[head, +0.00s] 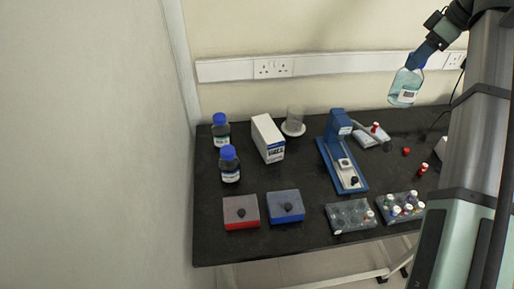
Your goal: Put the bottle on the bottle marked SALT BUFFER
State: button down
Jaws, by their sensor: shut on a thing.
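My gripper (415,64) is at the upper right, high above the back right of the bench. It is shut on a clear bottle (404,91) with pale blue contents and a white label. The bottle hangs tilted below the gripper, clear of everything; its cap is hard to tell from the fingers.
A wall closes the left side.

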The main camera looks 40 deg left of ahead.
jog(key=s+a+n+g, duration=0.1)
jog(key=s+a+n, duration=0.1)
jog(key=s+a, duration=0.8)
jog(key=s+a+n, duration=0.1)
jog(key=s+a, duration=0.5)
jog(key=a, duration=0.8)
jog(key=s+a+n+g, duration=0.1)
jog(key=s+a+n, duration=0.1)
jog(key=s+a, duration=1.2)
notch_tip(320, 180, down, 15)
jog(key=s+d, duration=0.1)
jog(key=d, duration=0.1)
jog(key=shift+s+d, duration=0.15)
jog(key=shift+s, duration=0.2)
jog(key=shift+f, duration=0.1)
jog(key=c, duration=0.5)
grip_release()
jog(key=shift+c, duration=0.2)
